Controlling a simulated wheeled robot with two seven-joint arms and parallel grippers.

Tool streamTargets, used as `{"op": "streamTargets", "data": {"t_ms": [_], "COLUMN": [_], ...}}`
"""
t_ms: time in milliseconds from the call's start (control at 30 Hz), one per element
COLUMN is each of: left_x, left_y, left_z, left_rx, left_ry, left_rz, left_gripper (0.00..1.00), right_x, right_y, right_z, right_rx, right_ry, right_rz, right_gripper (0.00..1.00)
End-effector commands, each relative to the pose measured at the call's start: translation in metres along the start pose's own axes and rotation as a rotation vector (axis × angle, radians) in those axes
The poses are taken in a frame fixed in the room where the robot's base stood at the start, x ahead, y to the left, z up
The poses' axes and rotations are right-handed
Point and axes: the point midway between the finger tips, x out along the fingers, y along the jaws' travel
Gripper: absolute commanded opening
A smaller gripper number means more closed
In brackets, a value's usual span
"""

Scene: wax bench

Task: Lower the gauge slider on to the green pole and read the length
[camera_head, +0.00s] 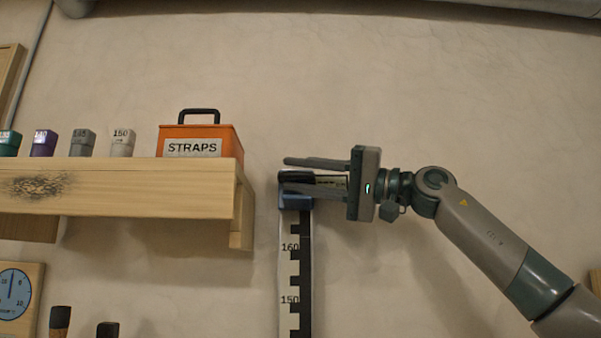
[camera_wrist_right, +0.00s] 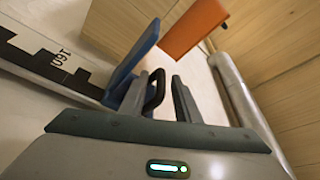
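The gauge (camera_head: 291,265) is an upright black-and-white scale on the wall, with the marks 160 and 150 readable. The blue slider (camera_head: 296,202) is at the top of the visible scale, above 160; it also shows in the right wrist view (camera_wrist_right: 131,66). A black loop handle (camera_wrist_right: 155,92) sticks out from the slider. My right gripper (camera_head: 284,174) has its fingers on either side of this handle, with a visible gap to one finger, so it is open. I cannot make out the green pole. My left gripper is out of view.
A wooden shelf (camera_head: 120,187) to the left holds an orange STRAPS box (camera_head: 200,139) and several small coloured blocks, one marked 150 (camera_head: 122,143). Dark-topped handles (camera_head: 60,322) and a dial (camera_head: 15,290) are at lower left. The wall right of the gauge is bare.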

Motion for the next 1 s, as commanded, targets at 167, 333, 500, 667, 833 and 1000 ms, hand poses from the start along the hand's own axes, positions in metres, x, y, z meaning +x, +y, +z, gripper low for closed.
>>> {"op": "streamTargets", "data": {"t_ms": [167, 333, 500, 667, 833, 1000], "left_x": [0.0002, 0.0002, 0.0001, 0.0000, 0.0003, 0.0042], "left_y": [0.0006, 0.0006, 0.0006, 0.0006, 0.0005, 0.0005], "left_z": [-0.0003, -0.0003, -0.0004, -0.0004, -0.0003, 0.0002], "left_rx": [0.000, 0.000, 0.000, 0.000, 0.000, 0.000], "left_ry": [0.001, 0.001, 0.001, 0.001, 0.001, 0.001], "left_rz": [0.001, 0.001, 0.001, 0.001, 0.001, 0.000], "left_gripper": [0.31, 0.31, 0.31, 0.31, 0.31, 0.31], "right_x": [0.0000, -0.0001, -0.0002, -0.0003, -0.0004, -0.0016], "right_y": [0.0001, -0.0005, -0.0013, -0.0020, -0.0021, 0.0027], "right_z": [0.0002, 0.0003, 0.0000, -0.0002, 0.0000, 0.0027], "right_rx": [0.000, 0.000, 0.000, 0.000, -0.001, 0.000], "right_ry": [0.000, -0.001, 0.000, 0.001, 0.001, 0.001], "right_rz": [0.000, -0.001, -0.002, -0.003, -0.004, -0.004], "right_gripper": [0.29, 0.03, 0.03, 0.03, 0.02, 0.02]}}
